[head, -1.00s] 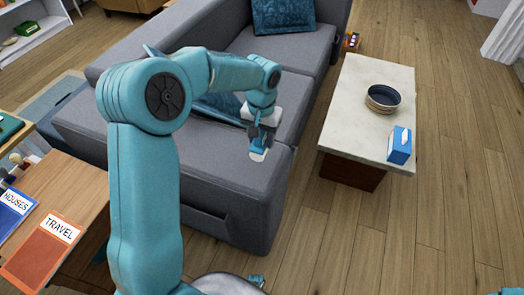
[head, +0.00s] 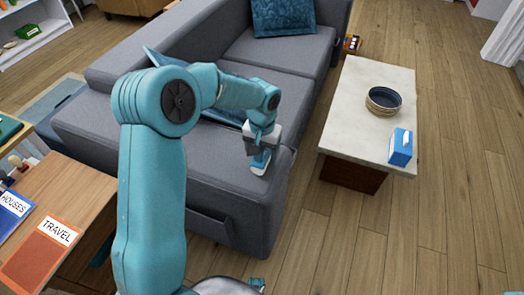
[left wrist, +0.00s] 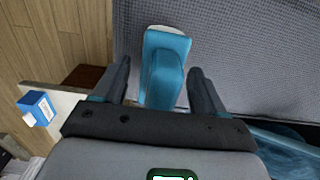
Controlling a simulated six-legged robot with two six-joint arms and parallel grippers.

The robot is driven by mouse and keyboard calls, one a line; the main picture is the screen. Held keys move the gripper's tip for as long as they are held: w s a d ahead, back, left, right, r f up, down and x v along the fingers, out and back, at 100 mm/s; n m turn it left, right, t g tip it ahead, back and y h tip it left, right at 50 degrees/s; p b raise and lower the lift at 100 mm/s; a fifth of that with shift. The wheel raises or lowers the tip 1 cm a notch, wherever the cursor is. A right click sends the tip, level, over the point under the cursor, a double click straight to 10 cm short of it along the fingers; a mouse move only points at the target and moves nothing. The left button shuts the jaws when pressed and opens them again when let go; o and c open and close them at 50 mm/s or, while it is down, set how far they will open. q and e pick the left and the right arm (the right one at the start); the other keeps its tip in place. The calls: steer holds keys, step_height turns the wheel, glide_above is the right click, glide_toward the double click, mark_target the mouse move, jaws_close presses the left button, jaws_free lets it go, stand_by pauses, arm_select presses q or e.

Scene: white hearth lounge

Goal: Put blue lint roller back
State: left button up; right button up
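The blue lint roller (head: 260,160), with a whitish end, is at the near end of the grey sofa seat, below my left gripper (head: 262,148). In the left wrist view the lint roller (left wrist: 165,65) shows between the two dark fingers of my left gripper (left wrist: 160,68). Sofa fabric shows in a gap between the left finger and the roller; the right finger is close beside it. The fingers look open around it. The roller's lower end is hidden by the gripper body. My right gripper is not in view.
A wooden side table (head: 75,200) with books is at left. Wood floor is clear at right.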

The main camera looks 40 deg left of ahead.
arm_select(q)
steer(key=shift+r, duration=0.25)
step_height(320, 180, up, 12)
steer(key=shift+f+p, duration=0.1)
steer(key=shift+p, duration=0.95)
steer(key=shift+s, duration=0.1)
